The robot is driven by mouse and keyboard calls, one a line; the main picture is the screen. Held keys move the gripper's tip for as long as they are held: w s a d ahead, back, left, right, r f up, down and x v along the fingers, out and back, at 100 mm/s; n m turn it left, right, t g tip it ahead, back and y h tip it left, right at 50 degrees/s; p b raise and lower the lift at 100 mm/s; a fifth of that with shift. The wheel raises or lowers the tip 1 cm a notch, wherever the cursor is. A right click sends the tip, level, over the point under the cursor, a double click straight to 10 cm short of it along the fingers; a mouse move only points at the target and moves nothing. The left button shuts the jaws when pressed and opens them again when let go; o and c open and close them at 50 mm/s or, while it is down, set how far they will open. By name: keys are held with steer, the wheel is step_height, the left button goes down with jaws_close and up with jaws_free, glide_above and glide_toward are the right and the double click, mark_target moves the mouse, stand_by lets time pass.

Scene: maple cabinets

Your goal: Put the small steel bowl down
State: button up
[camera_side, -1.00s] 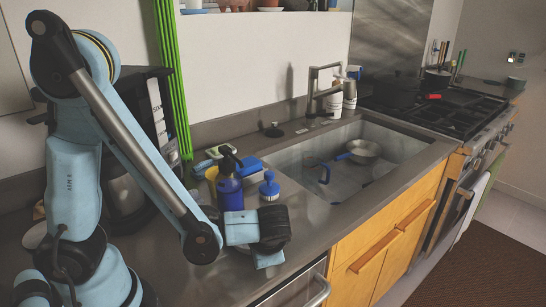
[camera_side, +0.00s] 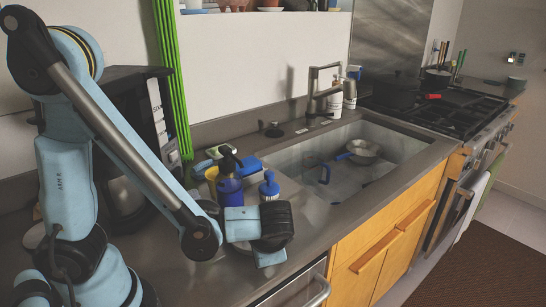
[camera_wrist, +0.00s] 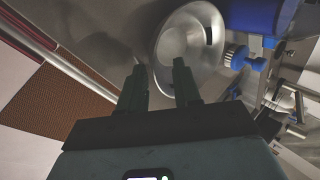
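The small steel bowl (camera_wrist: 190,45) shows in the wrist view, round and shiny, just beyond my fingertips, with its inside facing the camera. My gripper (camera_wrist: 158,74) has its two dark fingers clearly apart, and the near-left part of the bowl's rim lies at the gap between them. I cannot tell whether a finger touches the rim. In the side view my gripper (camera_side: 270,258) is low over the counter (camera_side: 225,285) near its front edge, and it hides most of the bowl.
A blue pump bottle (camera_side: 229,188) and a blue-handled brush (camera_side: 269,187) stand close behind my gripper. The sink (camera_side: 345,195) is to the right, with a steel pan (camera_side: 363,150) in it. A faucet (camera_side: 313,95) rises behind it.

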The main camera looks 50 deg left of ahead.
steer(key=v, duration=1)
steer(key=w+a+r+n+t+h, duration=0.2)
steer(key=a+n+t+h, duration=0.2)
steer(key=a, duration=0.5)
steer(key=shift+w+a+n+t+h, duration=0.25)
steer(key=shift+w+n+t+h, duration=0.1)
steer(key=shift+h, duration=0.75)
